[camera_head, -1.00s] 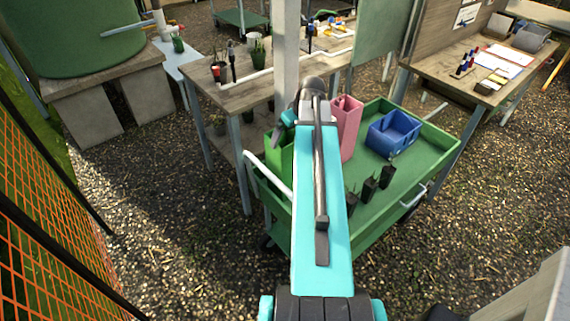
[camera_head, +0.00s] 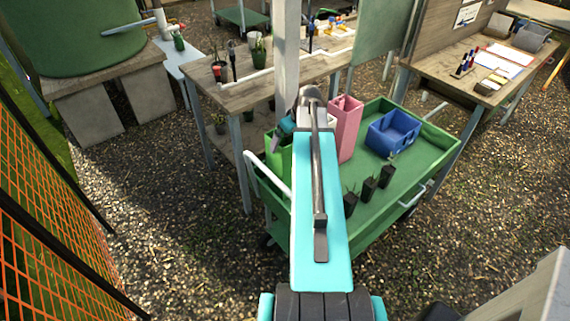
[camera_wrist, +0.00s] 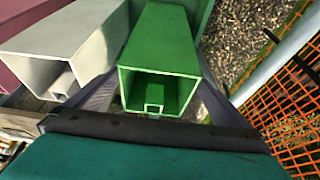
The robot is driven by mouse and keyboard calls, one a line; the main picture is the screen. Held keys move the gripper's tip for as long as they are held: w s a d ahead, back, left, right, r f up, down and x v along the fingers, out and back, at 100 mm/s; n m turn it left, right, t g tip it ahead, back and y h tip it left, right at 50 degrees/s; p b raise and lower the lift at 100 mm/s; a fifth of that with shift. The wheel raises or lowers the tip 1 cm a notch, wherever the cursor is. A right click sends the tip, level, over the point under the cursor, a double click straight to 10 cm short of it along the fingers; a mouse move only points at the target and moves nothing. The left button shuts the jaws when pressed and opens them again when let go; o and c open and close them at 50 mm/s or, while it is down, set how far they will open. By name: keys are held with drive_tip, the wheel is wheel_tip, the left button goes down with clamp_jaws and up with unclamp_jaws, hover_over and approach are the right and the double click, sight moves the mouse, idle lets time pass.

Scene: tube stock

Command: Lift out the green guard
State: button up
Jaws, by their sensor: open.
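The green guard (camera_wrist: 160,38) is a square, open-ended tube with a smaller channel inside its mouth. In the wrist view it lies between the two fingers of my gripper (camera_wrist: 158,98), which are apart on either side of it. I cannot tell whether they touch it. In the head view the green guard (camera_head: 277,156) stands at the left end of the green trolley (camera_head: 408,183), partly hidden by my arm. My gripper is mostly hidden behind my arm there.
A white guard (camera_wrist: 72,42) stands close beside the green one, with a pink guard (camera_head: 346,128) beyond. A blue bin (camera_head: 393,131) and several black pots (camera_head: 369,189) are on the trolley. A white post (camera_head: 287,45) rises behind my wrist.

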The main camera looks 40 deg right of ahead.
sight(285, 164)
drive_tip(key=shift+s+p+x, duration=0.2)
drive_tip(key=shift+p+x, duration=0.8)
drive_tip(key=shift+x, duration=1.2)
drive_tip(key=shift+d+f, duration=0.1)
drive_tip(key=shift+d, duration=0.1)
drive_tip(key=c, duration=1.3)
